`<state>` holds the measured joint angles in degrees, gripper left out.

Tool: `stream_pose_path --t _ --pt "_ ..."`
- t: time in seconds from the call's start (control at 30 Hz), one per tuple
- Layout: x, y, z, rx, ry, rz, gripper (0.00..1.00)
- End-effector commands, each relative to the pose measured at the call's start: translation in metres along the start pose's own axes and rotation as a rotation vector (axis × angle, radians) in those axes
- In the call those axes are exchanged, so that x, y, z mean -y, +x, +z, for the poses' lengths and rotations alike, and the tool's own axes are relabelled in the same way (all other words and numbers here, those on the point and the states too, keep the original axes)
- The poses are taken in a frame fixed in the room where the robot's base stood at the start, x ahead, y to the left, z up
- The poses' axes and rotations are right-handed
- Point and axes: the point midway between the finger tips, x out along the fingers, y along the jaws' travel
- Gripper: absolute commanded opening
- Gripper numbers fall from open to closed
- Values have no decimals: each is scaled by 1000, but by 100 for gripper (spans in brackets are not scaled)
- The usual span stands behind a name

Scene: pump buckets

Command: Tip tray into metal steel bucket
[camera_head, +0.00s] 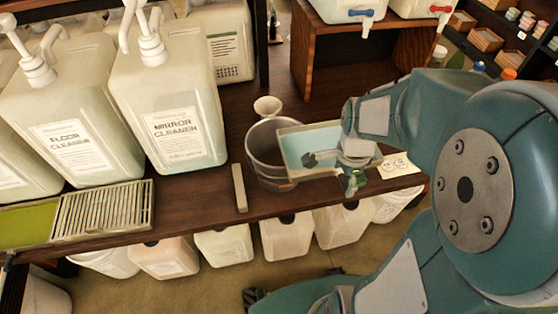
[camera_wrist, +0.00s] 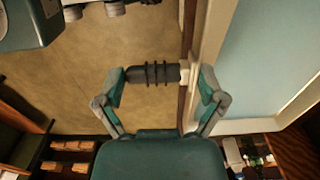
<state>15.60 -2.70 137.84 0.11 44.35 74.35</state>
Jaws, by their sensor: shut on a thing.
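The metal steel bucket (camera_head: 261,148) stands upright on the wooden counter. The tray (camera_head: 306,142) has a pale rim and a light blue inside, and it lies over the bucket's right side in the head view. I cannot tell whether it touches the rim or what it holds. My gripper (camera_head: 331,171) is at the tray's near right side. In the wrist view, my gripper (camera_wrist: 160,84) is shut at the tray's edge, with a dark ribbed piece (camera_wrist: 154,74) between its fingers. The tray (camera_wrist: 262,62) fills the right of that view. Part of the bucket's inside is hidden.
Large cleaner jugs (camera_head: 165,105) with pumps stand to the left. A small white funnel (camera_head: 267,107) is behind the bucket, and a pale bar (camera_head: 239,188) lies left of it. A slatted drain tray (camera_head: 103,211) sits at the left edge. Jugs (camera_head: 287,237) stand below the counter.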

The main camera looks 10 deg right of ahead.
Motion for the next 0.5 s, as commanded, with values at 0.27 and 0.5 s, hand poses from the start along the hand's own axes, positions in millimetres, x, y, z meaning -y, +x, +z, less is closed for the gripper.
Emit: stream_pose_path --t 0.27,0.5 --pt "0 -1 0 0 0 -1 32" --pt "1 -20 0 -1 0 -3 32"
